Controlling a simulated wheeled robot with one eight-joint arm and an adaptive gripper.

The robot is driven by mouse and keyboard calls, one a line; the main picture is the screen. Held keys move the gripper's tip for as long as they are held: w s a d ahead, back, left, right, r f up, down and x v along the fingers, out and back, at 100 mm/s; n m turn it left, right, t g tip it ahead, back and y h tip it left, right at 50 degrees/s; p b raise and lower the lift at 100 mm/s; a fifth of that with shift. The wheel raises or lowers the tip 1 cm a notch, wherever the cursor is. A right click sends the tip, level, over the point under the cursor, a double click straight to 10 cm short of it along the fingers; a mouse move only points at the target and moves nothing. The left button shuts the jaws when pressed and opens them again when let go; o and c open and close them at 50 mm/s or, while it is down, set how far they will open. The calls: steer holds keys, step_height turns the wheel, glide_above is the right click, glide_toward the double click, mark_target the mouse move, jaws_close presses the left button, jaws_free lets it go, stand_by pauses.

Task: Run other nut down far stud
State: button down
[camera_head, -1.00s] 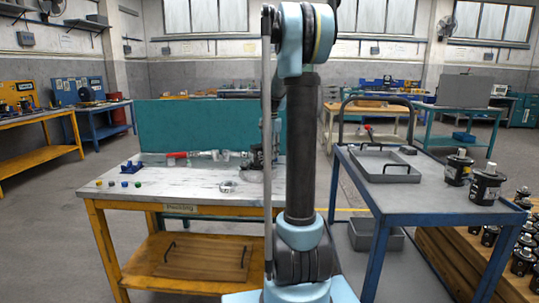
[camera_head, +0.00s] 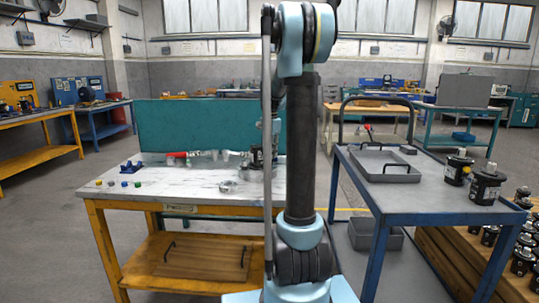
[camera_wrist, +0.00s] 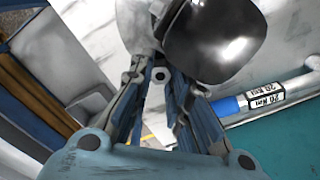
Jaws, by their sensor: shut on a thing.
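In the wrist view, a small pale hex nut (camera_wrist: 161,74) with a dark hole sits between the fingertips of my gripper (camera_wrist: 160,76). My gripper is shut on it. A glossy black rounded body (camera_wrist: 214,38), apparently the motor, is just beyond the fingers to the upper right. A pale grey rounded part (camera_wrist: 137,24) is at the upper left. The far stud cannot be made out in either view. In the head view, the dark motor assembly (camera_head: 256,158) stands on the white-topped bench (camera_head: 205,190), partly hidden by my arm. The gripper cannot be made out there.
A torque tool with a blue band and a 20 Nm label (camera_wrist: 262,99) lies right of the fingers. A red-handled tool (camera_head: 178,154) lies at the bench back. Small coloured pieces (camera_head: 112,184) and a metal ring (camera_head: 227,186) are on the bench. A cart (camera_head: 430,190) stands right.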

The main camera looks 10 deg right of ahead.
steer(key=shift+a+m, duration=0.1)
steer(key=shift+m, duration=0.5)
steer(key=c, duration=1.7)
jaws_free()
steer(key=shift+w, duration=0.1)
steer(key=shift+n, duration=1.3)
jaws_close()
